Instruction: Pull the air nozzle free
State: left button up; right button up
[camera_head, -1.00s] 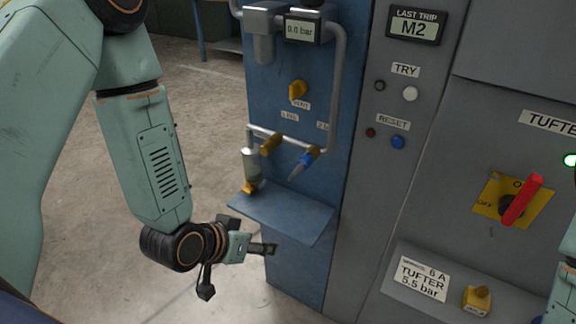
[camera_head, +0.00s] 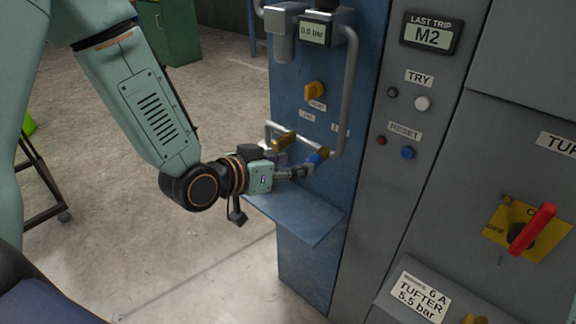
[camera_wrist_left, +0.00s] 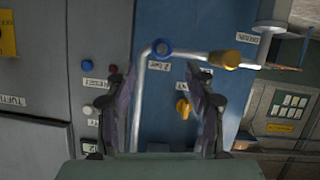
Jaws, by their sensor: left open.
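The air nozzle (camera_head: 316,158) is blue and hangs at the right end of the pipe on the blue panel. Its lower part is hidden by my left gripper (camera_head: 300,172) in the head view. The nozzle's blue end (camera_wrist_left: 162,48) also shows in the left wrist view, beyond and between the fingertips. My left gripper (camera_wrist_left: 163,82) is open, with nothing seen between its fingers. In the head view its fingertips are close to the nozzle; whether they touch it I cannot tell. My right gripper is out of view.
A yellow valve (camera_head: 285,140) sits left of the nozzle, and a yellow knob (camera_head: 315,91) above. A blue shelf (camera_head: 300,218) juts out below. The grey cabinet (camera_head: 400,195) with buttons and a red-handled switch (camera_head: 532,229) stands at the right. Open floor lies left.

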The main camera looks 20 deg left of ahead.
aim_at(309, 159)
pick_arm(q)
jog(key=x, duration=0.4)
jog(key=b+x, duration=0.1)
jog(key=x, duration=0.1)
jog(key=shift+w+a+f, duration=0.15)
jog(key=shift+a+f, duration=0.05)
jog(key=shift+f, duration=0.05)
jog(key=shift+w+d, duration=0.1)
jog(key=shift+d, duration=0.15)
jog(key=shift+a, duration=0.15)
jog(key=c, duration=0.5)
grip_shut()
